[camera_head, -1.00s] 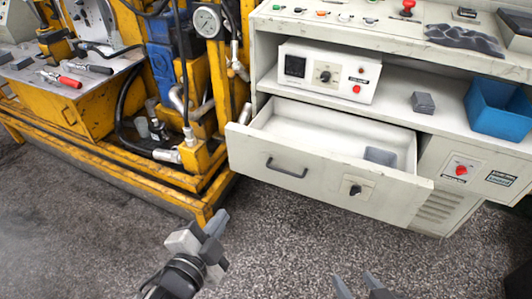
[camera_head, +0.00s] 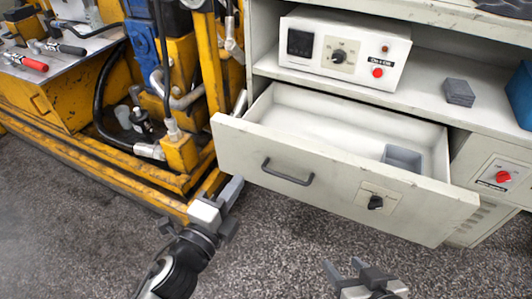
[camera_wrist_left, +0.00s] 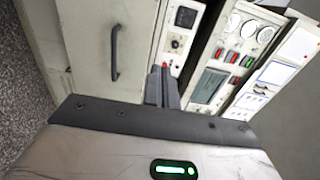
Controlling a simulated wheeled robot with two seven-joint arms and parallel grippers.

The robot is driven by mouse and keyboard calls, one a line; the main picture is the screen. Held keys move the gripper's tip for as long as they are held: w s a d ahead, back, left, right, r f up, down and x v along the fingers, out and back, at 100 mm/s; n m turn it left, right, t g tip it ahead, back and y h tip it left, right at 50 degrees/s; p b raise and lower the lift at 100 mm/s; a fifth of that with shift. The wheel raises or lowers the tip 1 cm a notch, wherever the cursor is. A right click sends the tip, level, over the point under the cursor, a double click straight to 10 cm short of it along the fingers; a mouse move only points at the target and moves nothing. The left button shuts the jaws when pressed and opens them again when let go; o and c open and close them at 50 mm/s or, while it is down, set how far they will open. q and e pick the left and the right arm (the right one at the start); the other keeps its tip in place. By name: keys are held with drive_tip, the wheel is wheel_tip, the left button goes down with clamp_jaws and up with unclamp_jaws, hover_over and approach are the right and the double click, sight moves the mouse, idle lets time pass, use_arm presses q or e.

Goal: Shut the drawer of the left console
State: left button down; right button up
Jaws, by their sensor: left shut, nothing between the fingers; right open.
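The left console's drawer (camera_head: 325,182) is pulled out in the head view. Its pale front carries a dark bar handle (camera_head: 287,173) and a black knob (camera_head: 375,202). A small grey bin (camera_head: 402,158) sits inside at the right. My left gripper (camera_head: 231,190) is shut and empty, in front of the drawer's left end in the picture; contact cannot be told. In the left wrist view its fingers (camera_wrist_left: 162,87) point toward the console, with a bar handle (camera_wrist_left: 115,52) to their left. My right gripper (camera_head: 344,266) is open and empty, low and in front of the drawer.
The yellow machine frame (camera_head: 150,190) stands close at the left of the drawer. A white control box (camera_head: 345,50), a grey block (camera_head: 459,92) and a blue bin (camera_head: 521,95) are on the shelf above. Speckled floor (camera_head: 270,255) is clear in front.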

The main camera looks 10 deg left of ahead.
sight(270, 139)
use_arm(q)
drive_tip(key=x, duration=0.4)
drive_tip(key=f+x, duration=0.1)
drive_tip(key=x, duration=0.3)
drive_tip(key=f+b+x, duration=0.1)
drive_tip(key=x, duration=0.4)
drive_tip(key=shift+w+d, duration=0.15)
drive_tip(key=shift+w, duration=0.4)
use_arm(e)
drive_tip(key=shift+a+f+g, duration=0.15)
drive_tip(key=shift+f, duration=0.65)
drive_tip(key=shift+a+f+g, duration=0.15)
drive_tip(key=shift+f, duration=0.6)
drive_tip(key=shift+w, duration=0.1)
